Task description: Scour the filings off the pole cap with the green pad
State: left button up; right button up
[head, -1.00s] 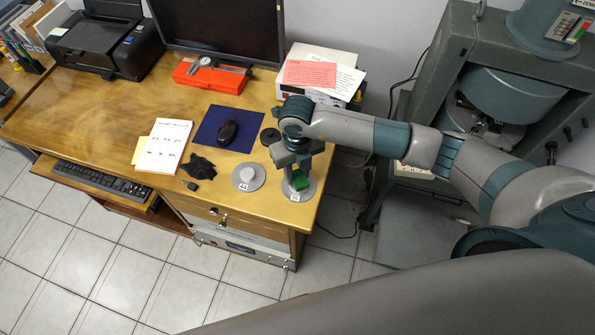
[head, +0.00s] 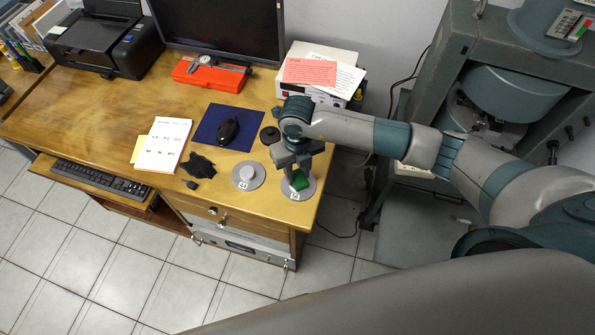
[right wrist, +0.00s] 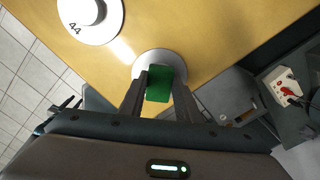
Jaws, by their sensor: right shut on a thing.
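My right gripper (head: 294,172) is shut on the green pad (head: 298,184) at the desk's front right corner. The pad is over a round grey disc (head: 307,194) with a small white label. In the right wrist view the pad (right wrist: 159,83) sits between both fingers and hides part of the disc (right wrist: 145,61). I cannot tell whether pad and disc touch, and I see no filings clearly. A second grey disc (head: 259,182), with a raised knob and a label reading 44, lies to the left. My left gripper is not in view.
A dark round object (head: 269,135) stands behind the discs. The desk's front and right edges are close to the gripper.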

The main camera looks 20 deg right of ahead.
jog(key=shift+s, duration=0.1)
jog(key=shift+s, duration=0.35)
jog(key=shift+w, duration=0.15)
jog(key=shift+w+b, duration=0.45)
jog(key=shift+w, duration=0.3)
jog(key=shift+s, duration=0.15)
jog(key=shift+s+p, duration=0.35)
jog(key=shift+s, duration=0.4)
jog(key=shift+w, duration=0.1)
jog(key=shift+w+a+b, duration=0.1)
jog(key=shift+w+b, duration=0.45)
jog(key=shift+w, duration=0.25)
